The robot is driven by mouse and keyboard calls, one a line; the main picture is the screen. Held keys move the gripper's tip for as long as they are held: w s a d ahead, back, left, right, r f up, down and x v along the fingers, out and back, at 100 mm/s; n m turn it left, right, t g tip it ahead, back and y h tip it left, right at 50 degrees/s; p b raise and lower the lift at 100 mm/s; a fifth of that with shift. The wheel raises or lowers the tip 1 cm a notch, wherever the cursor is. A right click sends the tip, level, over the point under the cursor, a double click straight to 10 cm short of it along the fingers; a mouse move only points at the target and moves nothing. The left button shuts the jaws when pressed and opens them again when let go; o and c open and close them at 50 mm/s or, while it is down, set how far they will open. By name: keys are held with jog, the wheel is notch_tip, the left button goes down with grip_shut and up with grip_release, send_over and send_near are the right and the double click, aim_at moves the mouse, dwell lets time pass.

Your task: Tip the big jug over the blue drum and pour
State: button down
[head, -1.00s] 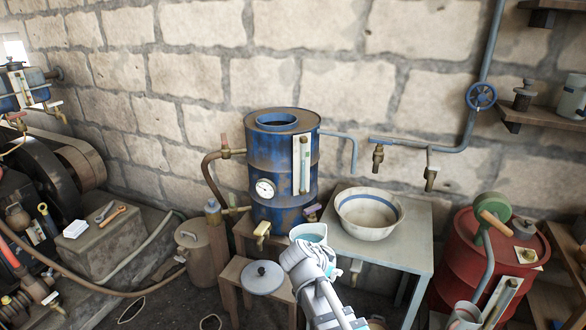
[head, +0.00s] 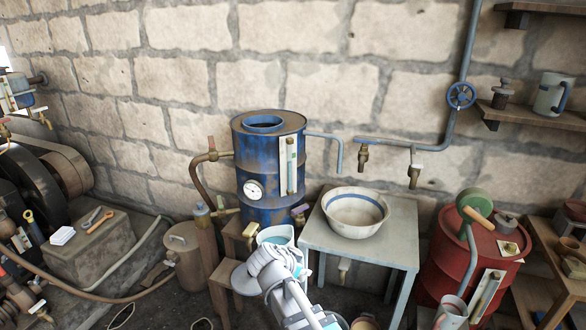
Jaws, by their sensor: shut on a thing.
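The blue drum (head: 262,170) stands upright near the wall, with a round open mouth (head: 263,122) at its top, a dial and a sight gauge on its front. My gripper (head: 268,260) is shut on a pale jug (head: 276,235), likely the big jug, with blue-green liquid showing inside its rim. The jug looks about upright. In the picture it is in front of the drum's lower part, well below the mouth. Most of the jug's body and my fingertips are hidden by the gripper.
A bowl (head: 356,212) sits on the grey table (head: 400,243) right of the drum. A blue pipe spout (head: 338,150) and taps stick out nearby. A stool with a round lid is partly behind my arm. A red drum (head: 470,245) and shelves stand right; a mug (head: 552,95) is on one.

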jog(key=shift+r, duration=0.15)
jog(key=d+r+m+p, duration=0.1)
jog(key=d+r+p, duration=0.5)
jog(key=r+p, duration=0.4)
jog(key=d+r+g+h+p, duration=0.1)
jog(key=d+r+p, duration=0.6)
jog(key=r+p, duration=0.4)
jog(key=d+r+m+p, duration=0.1)
jog(key=d+r+p, duration=0.6)
jog(key=r+p, duration=0.3)
jog(key=shift+d+r+m+p, duration=0.15)
jog(key=shift+r+m+p, duration=0.05)
jog(key=shift+m+p, duration=0.15)
dwell(0.6)
jog(key=shift+w, duration=0.1)
dwell(0.5)
